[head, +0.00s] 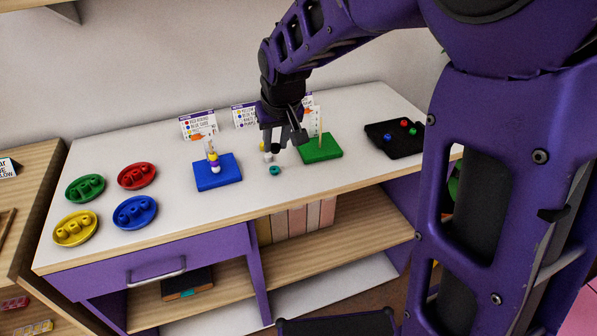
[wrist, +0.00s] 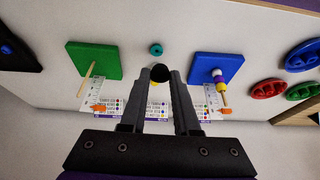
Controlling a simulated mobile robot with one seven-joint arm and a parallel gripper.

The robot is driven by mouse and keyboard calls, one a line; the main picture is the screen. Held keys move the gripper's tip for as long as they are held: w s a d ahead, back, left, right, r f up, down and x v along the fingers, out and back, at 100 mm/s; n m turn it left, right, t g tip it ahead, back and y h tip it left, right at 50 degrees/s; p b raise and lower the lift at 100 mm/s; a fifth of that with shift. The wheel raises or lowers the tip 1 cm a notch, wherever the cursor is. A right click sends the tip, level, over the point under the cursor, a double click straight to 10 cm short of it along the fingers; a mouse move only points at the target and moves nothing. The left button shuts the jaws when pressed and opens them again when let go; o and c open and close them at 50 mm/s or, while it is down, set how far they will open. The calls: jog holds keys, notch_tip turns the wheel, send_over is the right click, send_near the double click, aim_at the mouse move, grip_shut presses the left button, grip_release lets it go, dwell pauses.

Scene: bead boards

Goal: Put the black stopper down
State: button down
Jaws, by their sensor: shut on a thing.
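My gripper (wrist: 160,78) is shut on the black stopper (wrist: 160,73), a dark round piece between its fingertips in the wrist view. In the head view my gripper (head: 277,146) hangs over the white table between the two boards, and the stopper cannot be made out there. A green board (head: 320,150) with an upright rod stands to the right. A blue board (head: 228,179) with beads on its rod stands to the left. A black tray (head: 408,149) holds red, green and blue pieces at the far right.
A teal bead (head: 275,170) lies in front of my gripper. A white bead (head: 268,157) and a yellow bead (wrist: 153,82) are close by the fingers. Printed cards (head: 198,123) stand behind the boards. Red, yellow and blue (head: 135,212) and green dishes are at the left.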

aim_at(280, 185)
jog(key=shift+s+d+f, duration=0.15)
jog(key=shift+d+f, duration=0.05)
jog(key=shift+d, duration=0.1)
notch_tip(280, 185, down, 10)
jog(key=shift+d+f+b, duration=0.1)
jog(key=shift+b, duration=0.95)
jog(key=shift+f, duration=0.2)
jog(key=c, duration=0.6)
grip_release()
jog(key=shift+r, duration=0.1)
jog(key=shift+c, duration=0.2)
jog(key=shift+r, duration=0.1)
jog(key=shift+r, duration=0.3)
jog(key=p+v, duration=0.2)
jog(key=v, duration=0.9)
jog(key=shift+r, duration=0.25)
